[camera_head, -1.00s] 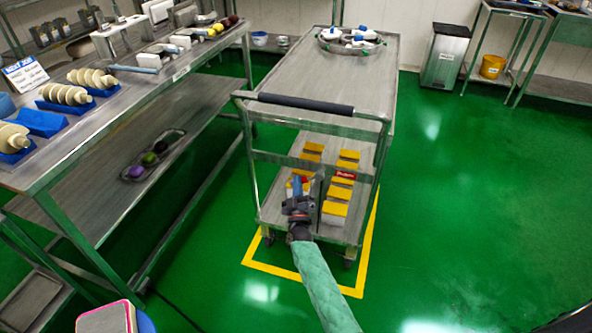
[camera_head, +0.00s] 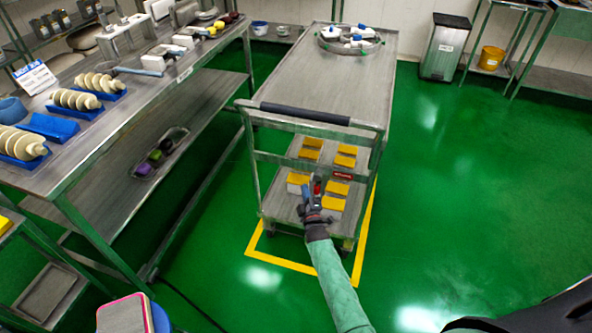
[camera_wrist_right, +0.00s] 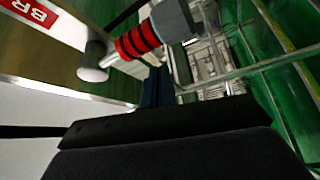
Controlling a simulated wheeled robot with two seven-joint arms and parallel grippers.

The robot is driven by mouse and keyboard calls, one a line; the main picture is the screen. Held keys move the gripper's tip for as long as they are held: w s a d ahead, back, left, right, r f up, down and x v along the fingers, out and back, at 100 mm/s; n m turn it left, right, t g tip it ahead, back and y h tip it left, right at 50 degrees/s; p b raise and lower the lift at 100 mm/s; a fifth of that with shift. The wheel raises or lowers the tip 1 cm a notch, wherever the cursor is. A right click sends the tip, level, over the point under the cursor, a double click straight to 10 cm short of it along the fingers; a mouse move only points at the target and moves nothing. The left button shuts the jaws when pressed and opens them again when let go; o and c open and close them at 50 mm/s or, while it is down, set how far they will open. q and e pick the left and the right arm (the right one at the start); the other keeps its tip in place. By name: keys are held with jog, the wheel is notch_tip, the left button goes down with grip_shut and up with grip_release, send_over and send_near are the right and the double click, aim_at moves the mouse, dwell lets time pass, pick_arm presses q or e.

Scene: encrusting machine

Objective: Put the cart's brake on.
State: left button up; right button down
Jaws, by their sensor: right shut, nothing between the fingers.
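The cart (camera_head: 285,133) stands with its dark push handle (camera_head: 305,113) towards me. A small red part (camera_head: 317,187) shows at its near lower end, right beside my right gripper (camera_head: 309,194). In the right wrist view a red-and-black banded lever (camera_wrist_right: 137,40) with a pale round end lies just beyond the gripper. A red label with the letters "BR" (camera_wrist_right: 33,12) is at the top left there. My right gripper is shut and empty, close to the lever; whether they touch I cannot tell. My left gripper is not in view.
Yellow-topped boxes (camera_head: 334,204) stand on the cart's lower shelf, and a round tray (camera_head: 330,46) on its top. A long metal workbench (camera_head: 92,135) is on the left. Yellow floor tape (camera_head: 280,262) borders the cart. The green floor at right is clear.

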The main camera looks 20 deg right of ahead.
pick_arm(q)
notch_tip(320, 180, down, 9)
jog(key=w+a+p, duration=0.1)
jog(key=p, duration=0.3)
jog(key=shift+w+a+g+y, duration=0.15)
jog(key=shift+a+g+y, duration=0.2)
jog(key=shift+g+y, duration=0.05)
pick_arm(e)
jog(key=shift+s+d+f+n+g+y, duration=0.15)
jog(key=shift+s+d+n+g, duration=0.2)
jog(key=shift+n, duration=0.4)
jog(key=shift+s+d+f+n+g+y, duration=0.1)
jog(key=shift+s+d+f+n+g, duration=0.1)
jog(key=shift+d+n+g, duration=0.4)
jog(key=shift+s+d+f+n+g+y, duration=0.15)
jog(key=shift+s+d+n, duration=0.1)
jog(key=shift+n, duration=0.6)
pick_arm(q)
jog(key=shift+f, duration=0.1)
